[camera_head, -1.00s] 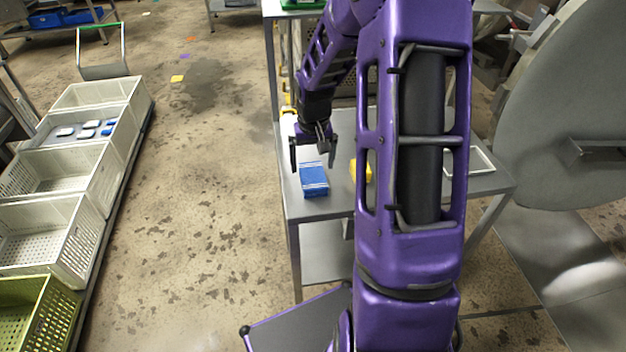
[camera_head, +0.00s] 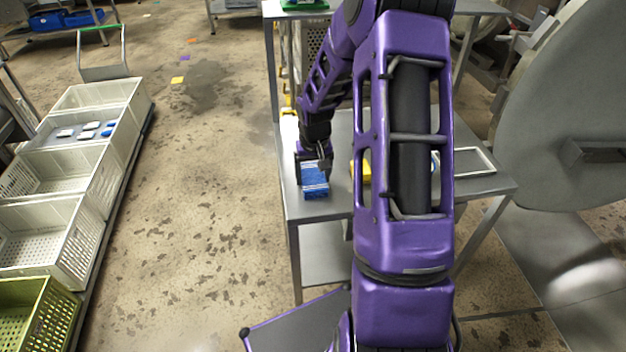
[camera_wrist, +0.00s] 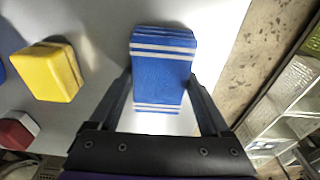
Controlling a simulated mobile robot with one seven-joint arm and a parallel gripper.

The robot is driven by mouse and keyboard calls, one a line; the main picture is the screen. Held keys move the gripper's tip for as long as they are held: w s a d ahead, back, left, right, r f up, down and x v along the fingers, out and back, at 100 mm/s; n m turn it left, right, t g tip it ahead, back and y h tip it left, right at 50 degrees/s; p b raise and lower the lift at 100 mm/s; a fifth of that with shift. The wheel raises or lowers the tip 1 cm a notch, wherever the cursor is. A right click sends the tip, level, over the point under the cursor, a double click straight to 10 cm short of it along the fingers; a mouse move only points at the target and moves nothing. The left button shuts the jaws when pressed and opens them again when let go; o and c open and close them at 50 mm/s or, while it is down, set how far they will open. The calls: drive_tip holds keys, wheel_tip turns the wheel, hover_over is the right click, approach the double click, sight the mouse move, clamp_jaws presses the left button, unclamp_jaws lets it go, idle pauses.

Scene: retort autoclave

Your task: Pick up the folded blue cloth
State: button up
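The folded blue cloth (camera_head: 314,187), with white stripes, lies on the grey metal table (camera_head: 292,207) near its left edge. It shows in the wrist view (camera_wrist: 161,80) as a thick folded block, striped at both ends. My gripper (camera_head: 311,168) is low over the cloth and hides its far part in the head view. In the wrist view, my gripper (camera_wrist: 161,76) is open, with one finger on each side of the cloth. I cannot tell whether the fingertips touch its sides.
A yellow block-like item (camera_wrist: 47,72) lies left of the cloth in the wrist view, with a red and white item (camera_wrist: 18,130) further off. A white frame-like tray (camera_head: 470,161) is at the table's right. Crates (camera_head: 45,235) line the left floor.

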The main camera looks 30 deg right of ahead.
sight(313, 177)
drive_tip(key=c, duration=0.7)
drive_tip(key=shift+o, duration=0.2)
wheel_tip(313, 177, up, 10)
drive_tip(key=shift+p, duration=0.4)
